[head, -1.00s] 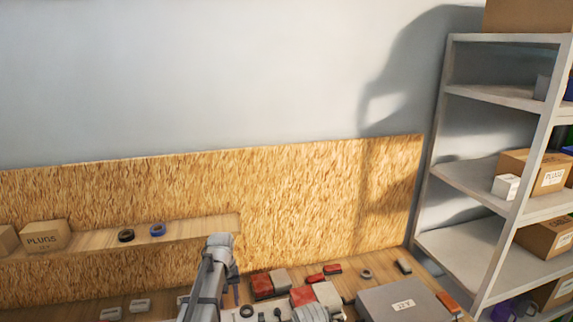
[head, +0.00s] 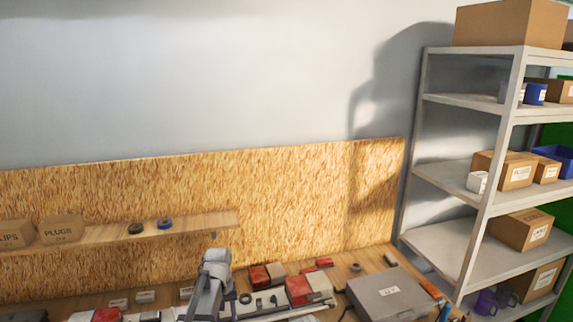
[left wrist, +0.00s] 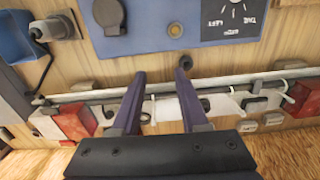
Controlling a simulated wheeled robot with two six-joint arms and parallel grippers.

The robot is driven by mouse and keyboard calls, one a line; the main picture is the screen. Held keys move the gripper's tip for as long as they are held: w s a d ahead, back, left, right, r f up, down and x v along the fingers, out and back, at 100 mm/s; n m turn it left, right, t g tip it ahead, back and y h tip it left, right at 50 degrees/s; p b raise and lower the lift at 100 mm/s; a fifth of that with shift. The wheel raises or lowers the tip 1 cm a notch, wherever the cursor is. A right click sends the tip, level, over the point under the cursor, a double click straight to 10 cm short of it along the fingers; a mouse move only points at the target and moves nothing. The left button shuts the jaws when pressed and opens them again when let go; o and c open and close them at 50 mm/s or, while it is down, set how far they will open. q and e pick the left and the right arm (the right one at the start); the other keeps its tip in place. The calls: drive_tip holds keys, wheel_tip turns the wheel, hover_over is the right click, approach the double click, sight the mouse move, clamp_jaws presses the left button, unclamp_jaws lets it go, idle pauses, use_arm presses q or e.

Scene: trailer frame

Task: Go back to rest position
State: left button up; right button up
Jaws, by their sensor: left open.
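My left gripper (left wrist: 158,75) is open in the left wrist view, its two dark fingers apart with nothing held between them. Beyond the fingers lies a long dark cable or bar (left wrist: 235,82) over white pieces on the wooden bench. A blue-grey panel (left wrist: 155,18) with a dial plate and a brass round part is past the fingertips. In the head view a grey arm link of mine rises at the bottom middle, over the bench; no gripper jaws can be made out there. My right gripper is not in view.
The bench holds a grey case (head: 388,297), red-and-grey parts (head: 300,290) and several small pieces. A metal shelf rack (head: 470,175) with boxes stands at the right.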

use_arm(q)
drive_tip(key=s+d+f+m+b, duration=0.2)
drive_tip(key=s+d+f+b, duration=0.2)
drive_tip(key=s, duration=0.3)
drive_tip(key=s+d+f+m+b, duration=0.2)
drive_tip(key=s+d+f+b, duration=0.2)
drive_tip(key=s, duration=0.4)
drive_tip(key=s+d+f+m+y+b, duration=0.1)
drive_tip(key=s+d+f+m+b, duration=0.1)
drive_tip(key=s+d+f+b, duration=0.2)
drive_tip(key=s+f+b, duration=0.2)
drive_tip(key=s+f, duration=0.1)
drive_tip(key=shift+s+d+f+m+b, duration=0.2)
drive_tip(key=shift+s+m+b, duration=0.05)
drive_tip(key=shift+m+b, duration=0.1)
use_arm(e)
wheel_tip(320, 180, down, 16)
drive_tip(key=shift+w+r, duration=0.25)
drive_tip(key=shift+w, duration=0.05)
